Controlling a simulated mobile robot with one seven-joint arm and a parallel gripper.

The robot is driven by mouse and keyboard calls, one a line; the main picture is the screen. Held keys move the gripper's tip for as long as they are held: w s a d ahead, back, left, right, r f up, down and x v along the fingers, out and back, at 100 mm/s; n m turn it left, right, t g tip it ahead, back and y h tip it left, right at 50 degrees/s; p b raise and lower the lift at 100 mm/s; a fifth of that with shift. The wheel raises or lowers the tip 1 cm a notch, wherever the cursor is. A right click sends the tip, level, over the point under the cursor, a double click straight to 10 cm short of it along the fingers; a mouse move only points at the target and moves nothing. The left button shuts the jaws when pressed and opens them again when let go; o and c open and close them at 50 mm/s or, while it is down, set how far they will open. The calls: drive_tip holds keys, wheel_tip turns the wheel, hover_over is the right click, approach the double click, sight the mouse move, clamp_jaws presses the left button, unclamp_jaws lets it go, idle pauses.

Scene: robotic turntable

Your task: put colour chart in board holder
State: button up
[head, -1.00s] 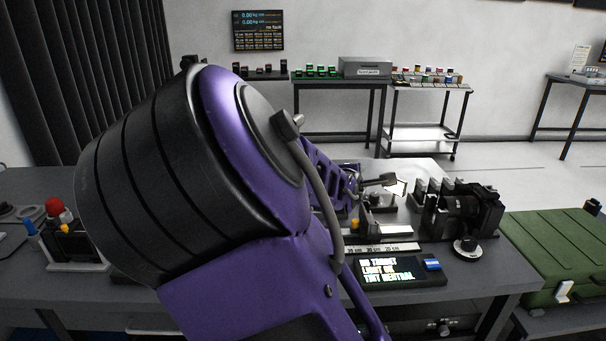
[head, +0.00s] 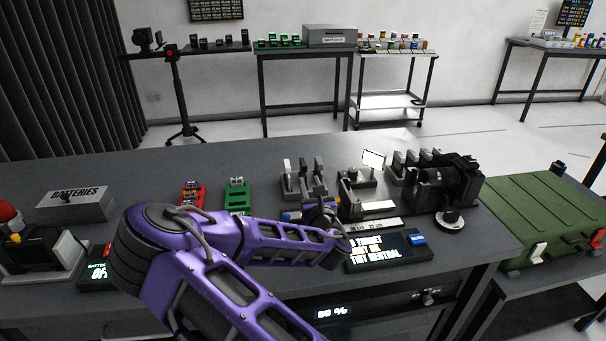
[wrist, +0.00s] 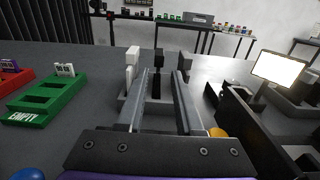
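A grey rack (head: 291,192) holds upright boards, one white (head: 287,166) and others darker. The wrist view shows the white-topped board (wrist: 132,57), a dark-topped middle one (wrist: 158,58) and a dark-topped right one (wrist: 185,58). I cannot tell which is the colour chart, as no coloured face shows. My gripper (wrist: 165,82) is open and empty at the near side of the rack, its fingers pointing towards the middle and right boards. In the head view my arm partly hides it. I cannot identify the board holder for certain; a stand with a bright white panel (head: 373,160) is right of the rack.
A camera (head: 447,182) stands at the right. A display (head: 385,250) reading no target lies in front. Green (head: 237,197) and red (head: 192,194) trays lie left of the rack. A green case (head: 545,220) is far right.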

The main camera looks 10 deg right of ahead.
sight(305, 169)
drive_tip(key=w, duration=0.7)
drive_tip(key=shift+w, duration=0.15)
drive_tip(key=shift+w+a+r, duration=0.1)
drive_tip(key=shift+w+r, duration=0.1)
drive_tip(key=shift+w, duration=1.2)
drive_tip(key=shift+w+r, duration=0.15)
drive_tip(key=shift+w, duration=1.2)
clamp_jaws()
